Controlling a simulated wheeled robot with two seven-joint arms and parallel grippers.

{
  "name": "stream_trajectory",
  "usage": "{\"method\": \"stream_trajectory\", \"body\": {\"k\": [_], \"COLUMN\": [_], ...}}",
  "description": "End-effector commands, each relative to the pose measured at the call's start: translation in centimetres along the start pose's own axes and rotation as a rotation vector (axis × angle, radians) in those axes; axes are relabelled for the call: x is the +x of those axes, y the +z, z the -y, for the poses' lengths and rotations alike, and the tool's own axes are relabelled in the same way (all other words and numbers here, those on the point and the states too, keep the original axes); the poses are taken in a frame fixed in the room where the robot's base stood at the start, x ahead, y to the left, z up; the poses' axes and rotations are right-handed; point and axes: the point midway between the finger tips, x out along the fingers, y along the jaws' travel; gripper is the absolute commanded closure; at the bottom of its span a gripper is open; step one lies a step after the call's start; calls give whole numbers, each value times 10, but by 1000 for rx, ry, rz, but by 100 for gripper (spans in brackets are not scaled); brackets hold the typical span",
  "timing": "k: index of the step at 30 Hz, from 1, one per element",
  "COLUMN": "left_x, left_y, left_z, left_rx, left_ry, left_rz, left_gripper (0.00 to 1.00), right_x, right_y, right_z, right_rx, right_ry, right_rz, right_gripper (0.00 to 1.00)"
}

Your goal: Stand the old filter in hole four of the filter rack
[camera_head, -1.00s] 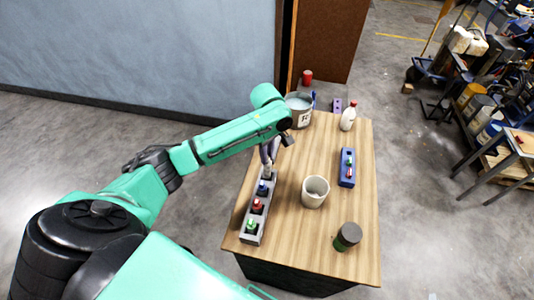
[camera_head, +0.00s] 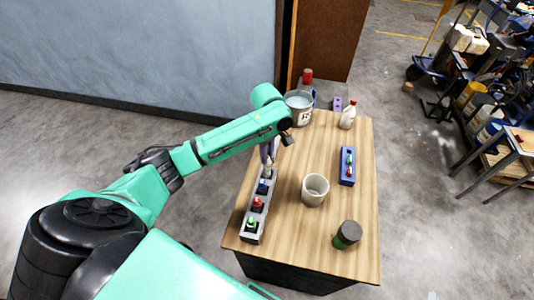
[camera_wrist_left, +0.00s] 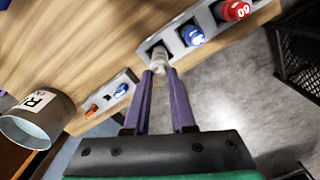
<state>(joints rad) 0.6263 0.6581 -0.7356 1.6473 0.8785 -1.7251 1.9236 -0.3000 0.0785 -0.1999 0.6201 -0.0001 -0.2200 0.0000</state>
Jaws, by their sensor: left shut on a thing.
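The grey filter rack (camera_head: 249,226) stands along the left edge of the table, with green (camera_head: 251,223), red (camera_head: 258,203) and blue (camera_head: 263,187) capped filters in its holes. My left gripper (camera_head: 267,164) is at its far end. In the left wrist view, my purple fingers (camera_wrist_left: 160,72) are shut on the whitish old filter (camera_wrist_left: 158,54). The filter is upright at the rack's end hole, beside the blue cap (camera_wrist_left: 193,35) and the red cap (camera_wrist_left: 235,10). The fingers hide its lower part, so I cannot tell how deep it sits. My right gripper is not in view.
A white cup (camera_head: 315,189), a blue holder (camera_head: 347,178), a dark-lidded jar (camera_head: 347,235) and a white bottle (camera_head: 348,116) stand on the wooden table (camera_head: 300,240). A labelled bucket (camera_head: 299,106) is at the back. The front middle is clear.

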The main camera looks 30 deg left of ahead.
Motion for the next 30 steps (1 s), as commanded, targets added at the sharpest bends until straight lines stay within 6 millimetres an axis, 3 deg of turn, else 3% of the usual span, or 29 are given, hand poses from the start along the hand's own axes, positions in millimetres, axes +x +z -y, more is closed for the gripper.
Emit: {"method": "stream_trajectory", "body": {"k": [30], "left_x": [26], "left_y": [0], "left_z": [0], "left_rx": [0], "left_ry": [0], "left_rz": [1], "left_gripper": [100], "right_x": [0], "right_y": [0], "right_z": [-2], "right_rx": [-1], "right_ry": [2], "right_rz": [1], "right_gripper": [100]}}
